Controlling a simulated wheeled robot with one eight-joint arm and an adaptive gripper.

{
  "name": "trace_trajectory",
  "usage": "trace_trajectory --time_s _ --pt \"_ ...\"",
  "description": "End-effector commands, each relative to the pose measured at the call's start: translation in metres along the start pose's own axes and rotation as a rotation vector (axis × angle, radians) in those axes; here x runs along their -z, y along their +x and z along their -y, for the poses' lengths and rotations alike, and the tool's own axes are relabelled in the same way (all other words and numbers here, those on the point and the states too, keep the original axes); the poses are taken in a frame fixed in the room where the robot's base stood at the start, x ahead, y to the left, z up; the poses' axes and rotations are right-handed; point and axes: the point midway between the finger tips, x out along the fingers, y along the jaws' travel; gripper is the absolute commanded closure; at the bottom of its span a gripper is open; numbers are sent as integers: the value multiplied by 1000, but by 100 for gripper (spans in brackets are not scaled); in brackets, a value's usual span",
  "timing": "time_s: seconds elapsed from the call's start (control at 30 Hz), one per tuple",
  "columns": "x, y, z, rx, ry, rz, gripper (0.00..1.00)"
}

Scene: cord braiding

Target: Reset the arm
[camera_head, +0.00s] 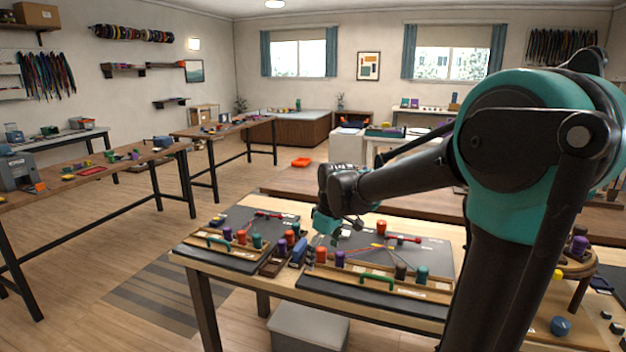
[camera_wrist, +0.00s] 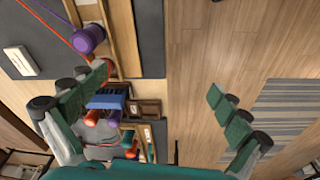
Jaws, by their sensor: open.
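My gripper (camera_head: 326,226) hangs at the end of my arm over the middle of the work table (camera_head: 190,252). In the wrist view my gripper (camera_wrist: 158,84) has its two green fingers spread wide with nothing between them. Beneath it stand the braiding boards: a right board with a green handle (camera_head: 377,279) and a left board with a green handle (camera_head: 217,241). Coloured bobbins stand along them, among them a red one (camera_head: 321,254) and a purple one (camera_head: 340,258). A purple bobbin (camera_wrist: 89,38) with a cord shows close in the wrist view.
A blue block (camera_head: 299,252) and a small wooden tray (camera_head: 272,268) lie between the boards. A grey bin (camera_head: 308,327) is under the table. A round stand (camera_head: 578,264) is at right. Open floor and a striped rug (camera_head: 165,297) lie to the left.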

Motion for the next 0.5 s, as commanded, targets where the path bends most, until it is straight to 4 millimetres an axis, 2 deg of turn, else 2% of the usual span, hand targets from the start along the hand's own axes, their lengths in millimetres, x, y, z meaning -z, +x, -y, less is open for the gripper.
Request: trace_trajectory --time_s 0.27,0.4,0.5 --pt "-87 24 0 -77 314 -47 0" --pt "-154 47 11 -138 565 -94 0" --pt "-196 63 23 -176 731 -132 0"
